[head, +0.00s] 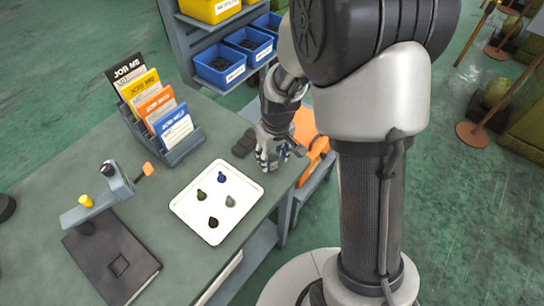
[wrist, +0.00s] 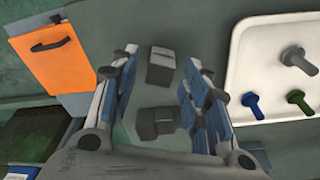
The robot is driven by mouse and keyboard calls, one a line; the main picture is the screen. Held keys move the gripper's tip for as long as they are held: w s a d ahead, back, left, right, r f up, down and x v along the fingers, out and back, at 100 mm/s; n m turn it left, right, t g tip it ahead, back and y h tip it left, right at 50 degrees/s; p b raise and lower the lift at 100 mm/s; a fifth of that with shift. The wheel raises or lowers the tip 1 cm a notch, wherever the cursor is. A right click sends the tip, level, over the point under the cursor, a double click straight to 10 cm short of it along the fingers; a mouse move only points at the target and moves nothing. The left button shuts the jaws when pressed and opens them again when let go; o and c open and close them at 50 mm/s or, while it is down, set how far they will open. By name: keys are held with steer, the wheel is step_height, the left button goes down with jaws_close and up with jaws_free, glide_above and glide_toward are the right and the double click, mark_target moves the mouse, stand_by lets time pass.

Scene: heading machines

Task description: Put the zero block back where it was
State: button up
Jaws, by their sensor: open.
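My gripper (head: 272,152) is over the right edge of the green workbench. In the wrist view my gripper (wrist: 160,62) is open, with its fingers apart and nothing held. Two small dark grey blocks lie on the bench below it. One block (wrist: 161,68) shows between the fingertips; the other block (wrist: 155,122) shows nearer the palm. I cannot tell which is the zero block, or whether a finger touches either. In the head view the dark blocks (head: 243,144) lie just left of my gripper, partly merged together.
A white tray (head: 183,207) with several small headed parts lies left of my gripper. A gauge stand (head: 90,250) with a dark base is at front left. A card rack (head: 180,150) stands behind the tray. Blue bins (head: 218,72) are behind.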

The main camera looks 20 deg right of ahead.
steer(key=s+r+t+p, duration=0.1)
steer(key=s+r, duration=0.2)
steer(key=r, duration=0.4)
steer(key=s+r+m+p, duration=0.1)
steer(key=s+r, duration=0.3)
steer(key=r, duration=0.3)
steer(key=s+r+t+p, duration=0.1)
steer(key=s+r, duration=0.2)
steer(key=r, duration=0.5)
steer(key=s+r+m+t, duration=0.1)
steer(key=s+r, duration=0.2)
steer(key=s, duration=0.8)
steer(key=shift+s+r+m, duration=0.2)
steer(key=shift+r+m, duration=0.05)
steer(key=shift+m, duration=0.15)
